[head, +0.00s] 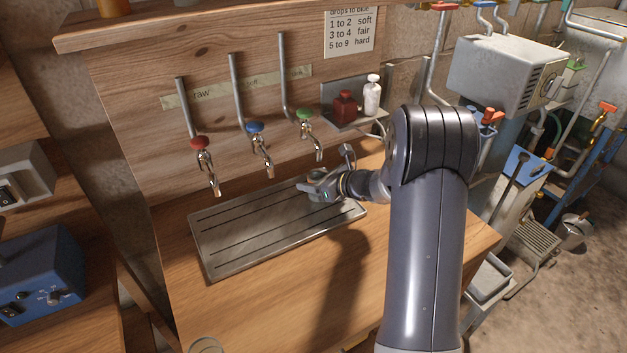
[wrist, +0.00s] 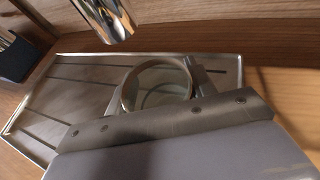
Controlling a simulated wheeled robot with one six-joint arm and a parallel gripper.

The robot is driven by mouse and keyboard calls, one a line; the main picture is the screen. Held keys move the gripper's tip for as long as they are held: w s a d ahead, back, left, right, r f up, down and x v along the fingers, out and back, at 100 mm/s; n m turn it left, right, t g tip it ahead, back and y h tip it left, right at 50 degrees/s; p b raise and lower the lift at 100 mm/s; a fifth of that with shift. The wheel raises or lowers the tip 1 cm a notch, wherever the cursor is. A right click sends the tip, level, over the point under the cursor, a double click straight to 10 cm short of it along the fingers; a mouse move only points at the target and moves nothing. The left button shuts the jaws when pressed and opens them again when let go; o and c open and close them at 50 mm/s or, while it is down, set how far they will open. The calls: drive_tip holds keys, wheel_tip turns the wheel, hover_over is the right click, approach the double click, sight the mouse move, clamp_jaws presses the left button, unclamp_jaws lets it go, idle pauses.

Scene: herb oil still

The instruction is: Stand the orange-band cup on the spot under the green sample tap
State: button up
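A clear, round-rimmed cup (wrist: 158,86) stands between the fingers of my gripper (wrist: 157,92) in the wrist view, with a finger close against each side. No orange band shows on what is visible of it. In the head view my gripper (head: 318,188) is low over the right end of the slotted metal drip tray (head: 225,250), and the cup is mostly hidden there. The green sample tap (head: 305,116) hangs above, its spout (head: 319,156) just above the gripper. A chrome spout (wrist: 105,15) shows near the cup in the wrist view. The spot under the tap is hidden.
A blue tap (head: 255,128) and a red tap (head: 200,143) hang to the left over the tray. A small shelf (head: 352,119) with a red bottle (head: 345,106) and a white bottle (head: 372,95) is at the right. The tray's left part is clear.

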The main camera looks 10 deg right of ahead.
drive_tip(key=o, duration=0.4)
drive_tip(key=shift+r, duration=0.15)
drive_tip(key=shift+s+d+r, duration=0.1)
drive_tip(key=shift+r, duration=0.05)
drive_tip(key=v, duration=1.1)
drive_tip(key=shift+s+d, duration=0.25)
drive_tip(key=shift+s, duration=0.05)
